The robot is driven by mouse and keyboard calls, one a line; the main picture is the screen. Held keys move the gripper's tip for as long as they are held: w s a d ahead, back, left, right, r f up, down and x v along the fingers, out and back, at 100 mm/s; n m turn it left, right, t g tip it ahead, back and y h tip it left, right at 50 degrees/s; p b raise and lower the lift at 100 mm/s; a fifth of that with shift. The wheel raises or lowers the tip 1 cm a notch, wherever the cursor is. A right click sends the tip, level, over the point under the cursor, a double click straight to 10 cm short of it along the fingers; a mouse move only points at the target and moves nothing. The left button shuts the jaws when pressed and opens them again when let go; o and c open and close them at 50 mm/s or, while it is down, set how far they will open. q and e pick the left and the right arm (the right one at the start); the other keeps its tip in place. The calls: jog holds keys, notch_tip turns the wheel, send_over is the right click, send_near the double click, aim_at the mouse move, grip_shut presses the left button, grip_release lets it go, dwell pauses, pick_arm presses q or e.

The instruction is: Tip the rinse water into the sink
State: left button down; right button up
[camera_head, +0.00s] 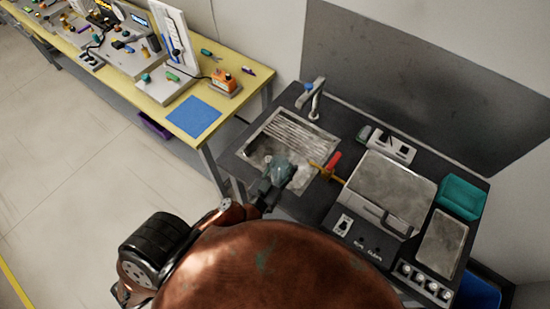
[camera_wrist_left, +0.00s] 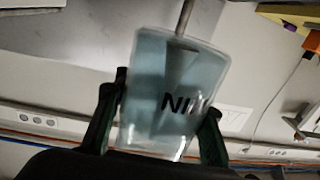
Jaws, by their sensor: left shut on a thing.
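My left gripper (camera_head: 281,171) is over the near part of the sink (camera_head: 252,137), which is set in a dark counter. In the left wrist view, the two fingers (camera_wrist_left: 160,125) are shut on a clear, bluish cup (camera_wrist_left: 150,90) with dark lettering on its side. In the head view, the cup is small and partly hidden by the gripper, so its tilt and the water level cannot be told. A grey faucet (camera_head: 316,98) stands at the sink's back edge. My right gripper is not in view.
A red-and-orange item (camera_head: 329,167) lies at the sink's right edge. Right of it stand a grey lidded machine (camera_head: 391,187) and a teal tray (camera_head: 461,198). A yellow bench (camera_head: 229,68) with a blue mat (camera_head: 193,116) stands at left. My copper body hides the foreground.

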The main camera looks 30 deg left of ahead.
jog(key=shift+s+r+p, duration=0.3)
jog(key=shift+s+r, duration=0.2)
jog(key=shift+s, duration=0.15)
pick_arm(q)
jog(key=w+a+f+p, duration=0.1)
jog(key=w+a+f, duration=0.2)
jog(key=a, duration=0.4)
jog(key=w+a+f+h+p, duration=0.1)
jog(key=w+a+f, duration=0.2)
jog(key=w+a, duration=0.2)
jog(key=w+a+f+m+p, duration=0.1)
jog(key=w+a+f, duration=0.1)
jog(key=w+a, duration=0.3)
jog(key=shift+a+f+h, duration=0.3)
jog(key=shift+a+f, duration=0.1)
jog(key=shift+a, duration=1.4)
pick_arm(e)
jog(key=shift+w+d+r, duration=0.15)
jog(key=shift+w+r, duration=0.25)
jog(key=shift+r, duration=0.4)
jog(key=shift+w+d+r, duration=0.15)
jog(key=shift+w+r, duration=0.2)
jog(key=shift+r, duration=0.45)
pick_arm(q)
jog(key=shift+r, duration=0.1)
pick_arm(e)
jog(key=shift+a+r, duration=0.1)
